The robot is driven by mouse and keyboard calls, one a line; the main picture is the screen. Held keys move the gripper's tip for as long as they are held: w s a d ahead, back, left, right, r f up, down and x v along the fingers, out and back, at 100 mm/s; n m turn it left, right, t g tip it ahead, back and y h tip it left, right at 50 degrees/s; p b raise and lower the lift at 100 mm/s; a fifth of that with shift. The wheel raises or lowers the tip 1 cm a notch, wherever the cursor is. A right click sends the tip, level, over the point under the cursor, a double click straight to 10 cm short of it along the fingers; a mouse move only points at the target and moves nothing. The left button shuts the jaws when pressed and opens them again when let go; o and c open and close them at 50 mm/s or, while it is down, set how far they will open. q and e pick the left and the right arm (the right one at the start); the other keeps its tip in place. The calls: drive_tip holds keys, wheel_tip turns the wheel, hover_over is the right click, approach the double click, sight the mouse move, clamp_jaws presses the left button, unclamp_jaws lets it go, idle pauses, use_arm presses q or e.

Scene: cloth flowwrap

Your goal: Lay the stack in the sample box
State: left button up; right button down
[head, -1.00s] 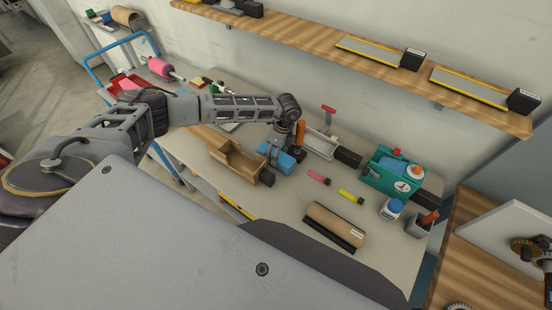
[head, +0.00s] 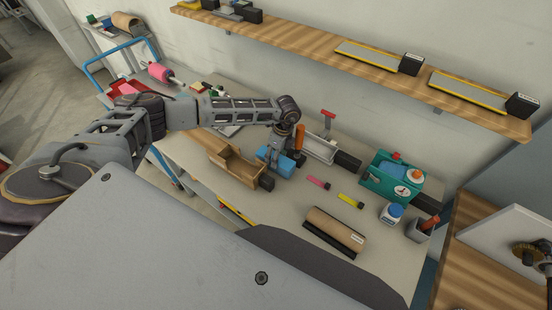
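A blue block, which looks like the stack (head: 288,166), sits on the workbench just right of an open brown box (head: 225,155), which looks like the sample box. The box has a raised back wall, and its inside is partly visible. My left gripper (head: 269,160) points down at the left side of the blue block, between it and the box. The gripper partly hides the block. Its fingers are too small to tell whether they are open or touching the block. My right gripper is not in view.
A black block (head: 266,183) stands by the box's right end. A grey tray (head: 320,149) and an orange upright item (head: 299,137) are behind the blue block. Pink (head: 318,183) and yellow (head: 350,201) markers and a brown roll (head: 335,228) lie to the right.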

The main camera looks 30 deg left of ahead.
use_arm(q)
wheel_tip(320, 180, up, 9)
drive_tip(key=shift+b, duration=0.7)
drive_tip(key=shift+s+f, duration=0.1)
